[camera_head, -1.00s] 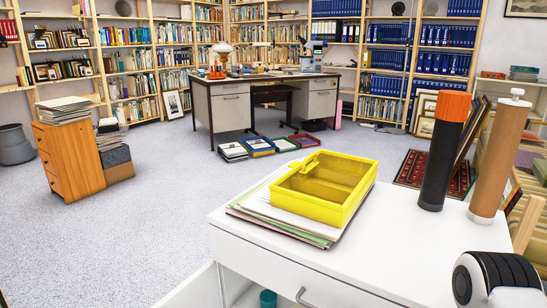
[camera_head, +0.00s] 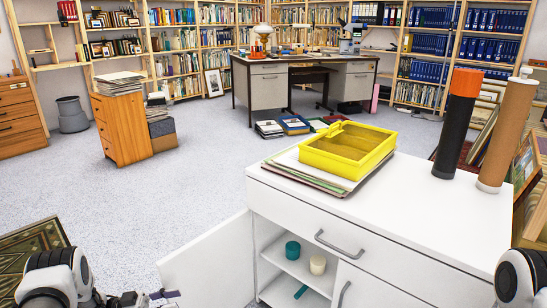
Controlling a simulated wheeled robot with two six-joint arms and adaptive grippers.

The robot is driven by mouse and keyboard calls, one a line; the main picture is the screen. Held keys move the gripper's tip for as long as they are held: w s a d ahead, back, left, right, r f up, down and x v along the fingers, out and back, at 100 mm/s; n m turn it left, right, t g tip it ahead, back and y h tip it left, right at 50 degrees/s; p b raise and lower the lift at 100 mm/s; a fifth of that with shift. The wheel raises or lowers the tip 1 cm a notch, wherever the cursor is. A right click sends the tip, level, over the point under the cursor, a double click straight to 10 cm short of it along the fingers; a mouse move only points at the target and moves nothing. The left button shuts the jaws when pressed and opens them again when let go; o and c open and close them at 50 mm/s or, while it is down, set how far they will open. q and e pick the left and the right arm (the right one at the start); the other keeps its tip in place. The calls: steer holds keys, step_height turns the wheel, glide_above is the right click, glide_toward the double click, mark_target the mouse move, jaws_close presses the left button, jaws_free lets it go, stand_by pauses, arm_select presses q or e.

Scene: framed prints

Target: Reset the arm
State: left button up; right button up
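My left arm (camera_head: 55,278) shows at the bottom left corner. Dark parts at its end, likely my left gripper (camera_head: 140,299), are cut off by the lower edge, so its fingers cannot be made out. My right arm (camera_head: 520,279) shows only as a white and black joint at the bottom right, and its gripper is out of view. Nothing held is visible. The white cabinet (camera_head: 430,215) stands between the arms with its left door (camera_head: 208,264) open. Inside are a teal cup-like item (camera_head: 292,250), a cream one (camera_head: 317,265) and a small teal object (camera_head: 300,292).
On the cabinet top are a yellow box (camera_head: 347,148) on papers, a black tube with an orange cap (camera_head: 456,125) and a brown tube (camera_head: 507,133). A wooden drawer unit (camera_head: 122,130) and a desk (camera_head: 268,98) stand behind. The grey floor at left is open.

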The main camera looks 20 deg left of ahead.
arm_select(q)
steer(key=w+d+f+n+t+y, duration=0.1)
steer(key=w+d+n+t+y, duration=0.2)
steer(key=d, duration=0.8)
steer(key=w+d+f+n+t+y, duration=0.15)
steer(key=d+n+y, duration=0.35)
steer(key=d, duration=0.7)
steer(key=s+a+f+n+g+y, duration=0.2)
steer(key=s+f+g+y, duration=0.25)
steer(key=s, duration=0.55)
steer(key=s+a+f+n+g+y, duration=0.1)
steer(key=s+f+n+g+y, duration=0.3)
steer(key=s, duration=0.6)
steer(key=s+a+g+y, duration=0.2)
steer(key=s+a+g, duration=0.2)
steer(key=s, duration=0.6)
step_height(320, 180, up, 33)
steer(key=p, duration=3.4)
steer(key=shift+w, duration=0.25)
steer(key=shift+r, duration=0.1)
